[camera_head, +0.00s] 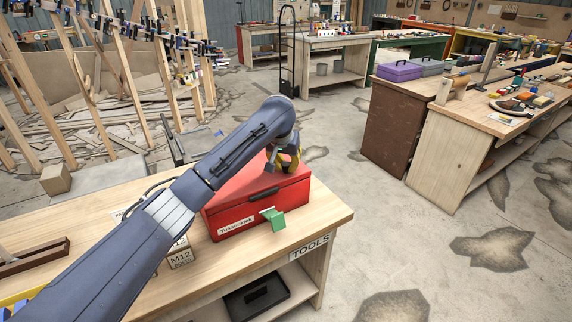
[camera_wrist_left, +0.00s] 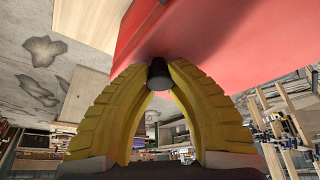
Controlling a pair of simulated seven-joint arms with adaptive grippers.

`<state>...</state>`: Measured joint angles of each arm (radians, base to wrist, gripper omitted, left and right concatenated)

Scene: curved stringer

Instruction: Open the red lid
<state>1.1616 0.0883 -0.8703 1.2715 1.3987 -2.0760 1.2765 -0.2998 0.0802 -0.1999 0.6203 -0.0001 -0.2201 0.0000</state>
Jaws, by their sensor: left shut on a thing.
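A red toolbox with a red lid (camera_head: 235,188) stands on the wooden workbench, and the lid looks closed. The red surface (camera_wrist_left: 225,35) fills the upper right of the left wrist view. My left gripper (camera_head: 290,158), with yellow fingers, is at the top of the lid toward its far right part. In the wrist view its fingertips (camera_wrist_left: 158,72) close on a dark handle (camera_wrist_left: 157,80) that sits against the red surface. My arm hides part of the lid in the head view. My right gripper is not in view.
The bench top right of the toolbox is clear.

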